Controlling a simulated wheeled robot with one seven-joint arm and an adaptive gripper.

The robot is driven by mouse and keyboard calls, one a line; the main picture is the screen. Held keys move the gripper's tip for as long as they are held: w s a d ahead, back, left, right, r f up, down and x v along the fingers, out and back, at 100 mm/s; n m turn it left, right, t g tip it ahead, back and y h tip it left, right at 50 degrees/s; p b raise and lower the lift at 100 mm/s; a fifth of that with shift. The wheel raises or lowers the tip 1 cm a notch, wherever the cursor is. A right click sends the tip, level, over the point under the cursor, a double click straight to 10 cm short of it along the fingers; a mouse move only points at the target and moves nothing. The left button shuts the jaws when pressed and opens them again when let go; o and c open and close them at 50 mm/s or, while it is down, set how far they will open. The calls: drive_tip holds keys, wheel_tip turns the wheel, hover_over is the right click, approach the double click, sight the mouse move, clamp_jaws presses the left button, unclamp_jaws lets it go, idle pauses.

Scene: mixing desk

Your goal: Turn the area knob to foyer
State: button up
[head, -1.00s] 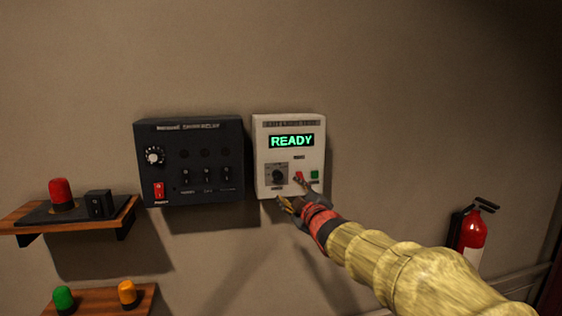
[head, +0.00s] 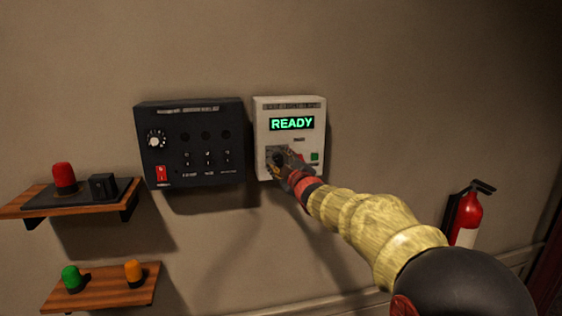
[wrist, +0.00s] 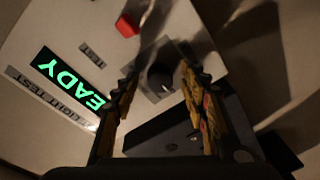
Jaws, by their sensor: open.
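The white control box (head: 290,103) hangs on the wall, with a green READY display (head: 292,124). Its black round knob sits on a grey plate at the lower left of the box; in the head view my gripper mostly covers it. In the wrist view the knob (wrist: 160,77) shows between the two fingers, near their tips. My gripper (head: 280,160) is open, its fingers on either side of the knob (wrist: 158,88). I cannot tell whether they touch it. The knob's setting and labels are not readable.
A dark switch panel (head: 190,140) hangs close on the left. Shelves with coloured lamps (head: 64,177) are further left. A fire extinguisher (head: 467,217) hangs at right.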

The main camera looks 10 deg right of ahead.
clamp_jaws()
idle(0.5)
